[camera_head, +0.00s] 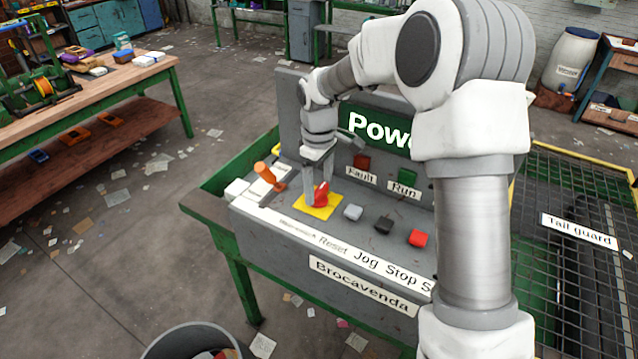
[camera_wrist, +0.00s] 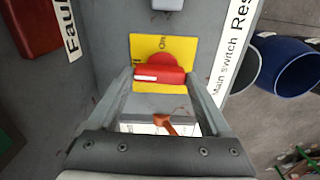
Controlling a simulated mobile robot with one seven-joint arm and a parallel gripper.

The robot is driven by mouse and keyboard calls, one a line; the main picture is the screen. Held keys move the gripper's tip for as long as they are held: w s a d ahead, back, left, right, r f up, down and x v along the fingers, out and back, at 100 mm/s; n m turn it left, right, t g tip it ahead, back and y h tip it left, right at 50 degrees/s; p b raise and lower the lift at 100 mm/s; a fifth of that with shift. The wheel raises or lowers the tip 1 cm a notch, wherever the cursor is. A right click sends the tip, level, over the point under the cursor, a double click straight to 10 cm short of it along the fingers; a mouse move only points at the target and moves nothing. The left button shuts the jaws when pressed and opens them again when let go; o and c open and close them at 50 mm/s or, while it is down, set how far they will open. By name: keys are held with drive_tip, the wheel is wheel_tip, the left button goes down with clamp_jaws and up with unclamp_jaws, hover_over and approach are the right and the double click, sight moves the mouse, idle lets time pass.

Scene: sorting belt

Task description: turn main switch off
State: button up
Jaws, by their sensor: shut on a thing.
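The main switch is a red rotary knob (camera_head: 321,194) on a yellow plate (camera_head: 318,211), on the sloped top of the grey control console. In the wrist view the red knob (camera_wrist: 160,70) has a raised grip bar lying across the picture, with a pale mark near its left end. "ON" is printed on the yellow plate (camera_wrist: 182,46) above the knob there; other plate markings are hidden or too small to read. My gripper (camera_head: 315,188) reaches down from above, its two fingers shut on the knob's sides. It also shows in the wrist view (camera_wrist: 160,80).
An orange-handled lever (camera_head: 265,173) stands just left of the switch. Grey (camera_head: 353,212), black (camera_head: 384,225) and red (camera_head: 418,238) buttons sit to its right. A red Fault lamp (camera_head: 362,161) and green Run lamp (camera_head: 407,177) are behind. A lit green "Power" sign (camera_head: 368,127) stands above.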

sight(319, 190)
drive_tip(key=shift+r+n, duration=0.1)
drive_tip(key=shift+n, duration=0.3)
drive_tip(key=o, duration=1.2)
drive_tip(key=shift+c, duration=0.2)
wheel_tip(319, 190, up, 17)
drive_tip(key=shift+r, duration=0.2)
drive_tip(key=s+d+r+m+t, duration=0.2)
drive_tip(key=s+d+m, duration=0.1)
drive_tip(key=s, duration=0.5)
drive_tip(key=s+d+r+m+t, duration=0.1)
drive_tip(key=s+d+r+m, duration=0.25)
drive_tip(key=s, duration=0.45)
drive_tip(key=s+d+f+m+t, duration=0.2)
drive_tip(key=s+f+m, duration=0.3)
drive_tip(key=s, duration=0.7)
drive_tip(key=shift+d+f+t, duration=0.3)
drive_tip(key=shift+d+f, duration=0.35)
drive_tip(key=shift+d, duration=0.25)
